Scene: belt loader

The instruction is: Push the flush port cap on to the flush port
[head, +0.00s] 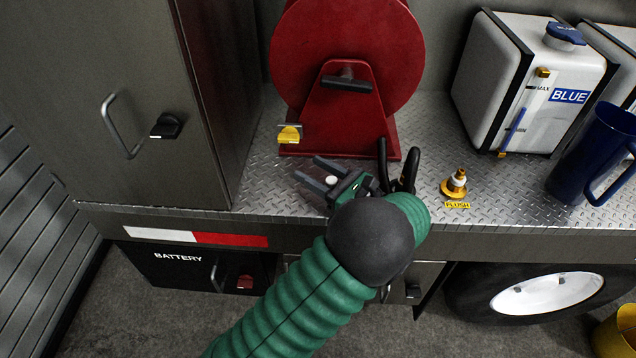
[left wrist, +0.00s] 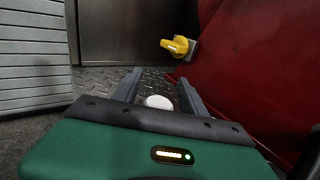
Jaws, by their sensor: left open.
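The flush port (head: 454,188) is a brass fitting standing upright on the tread-plate deck, behind a yellow FLUSH label. A pale ring and a small brass-coloured top piece (head: 460,173) show on it; I cannot tell if that top is the cap or how far down it sits. My left gripper (head: 311,174) is open, left of the port and well apart from it, with its fingers pointing left. A small white round piece (head: 331,180) shows between its fingers, also in the left wrist view (left wrist: 158,102); I cannot tell if it is loose or gripper hardware. My right gripper is out of view.
A red reel (head: 345,50) stands behind the gripper, with a yellow knob (head: 289,133) at its lower left. A grey cabinet (head: 100,90) is at the left. A white BLUE tank (head: 530,85) and a blue jug (head: 592,155) stand right of the port.

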